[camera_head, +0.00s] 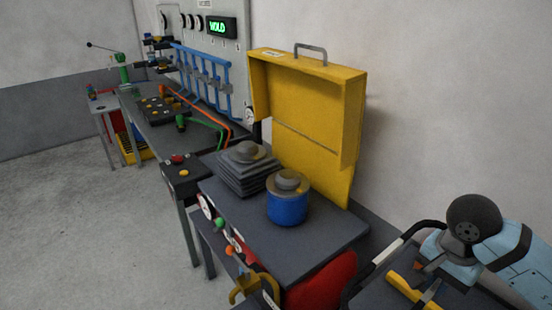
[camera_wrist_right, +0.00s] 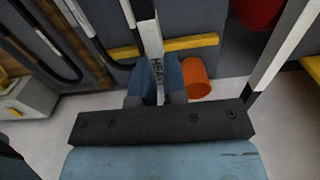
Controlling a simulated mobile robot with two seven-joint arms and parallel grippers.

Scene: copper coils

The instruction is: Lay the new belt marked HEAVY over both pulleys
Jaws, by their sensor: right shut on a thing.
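My right gripper (camera_head: 428,268) is at the lower right of the head view, above a dark surface at the right. In the right wrist view the gripper (camera_wrist_right: 157,88) is shut on a white strip, the belt marked HEAVY (camera_wrist_right: 152,42); its lettering shows just above the fingers. A black and white band (camera_head: 402,241), which looks like the same belt, curves beside the gripper in the head view. Its far end is hidden. I cannot make out either pulley with certainty. My left gripper is not in view.
A blue canister (camera_head: 287,207) and a grey stepped block (camera_head: 243,177) stand on the dark table before an open yellow case (camera_head: 305,108). A red rounded thing (camera_head: 322,284) is lower down. An orange cylinder (camera_wrist_right: 196,77) and yellow bar (camera_wrist_right: 190,43) lie close to my right fingers.

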